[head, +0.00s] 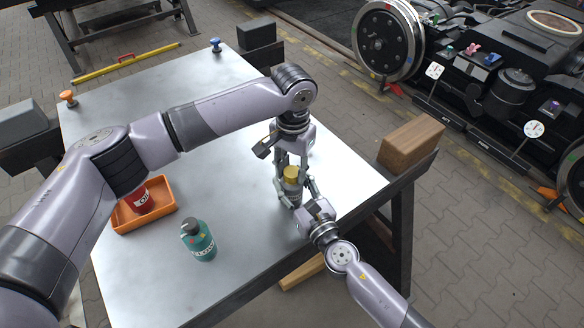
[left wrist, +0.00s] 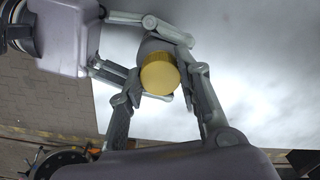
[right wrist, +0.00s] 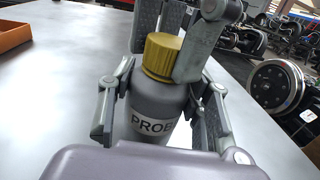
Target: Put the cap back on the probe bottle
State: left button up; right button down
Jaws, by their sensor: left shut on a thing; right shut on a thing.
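The probe bottle (right wrist: 158,108) is grey with a white label reading "PROB" and stands upright on the metal table. My right gripper (head: 294,192) is shut around its body from the front right; it also shows in the right wrist view (right wrist: 165,115). The yellow cap (right wrist: 162,54) sits at the top of the bottle, upright and in line with the neck; whether it is threaded on cannot be told. My left gripper (head: 290,168) reaches down from above and is shut on the cap, which also shows in the left wrist view (left wrist: 159,74).
A teal bottle (head: 199,241) stands at the table's front. An orange tray (head: 166,208) with a red can (head: 139,199) is at left. A wooden block (head: 411,141) lies at the right edge. The table (head: 140,270) is clear around the bottle.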

pick_arm(q)
grip_shut()
pick_arm(e)
jog(key=shift+f, duration=0.1)
pick_arm(q)
jog(key=shift+m, duration=0.9)
jog(key=o, duration=0.9)
grip_release()
jog(key=shift+o, duration=0.2)
jog(key=shift+r, duration=0.1)
notch_tip(320, 180, up, 12)
pick_arm(e)
jog(key=c, duration=0.7)
grip_release()
jog(key=shift+c, duration=0.2)
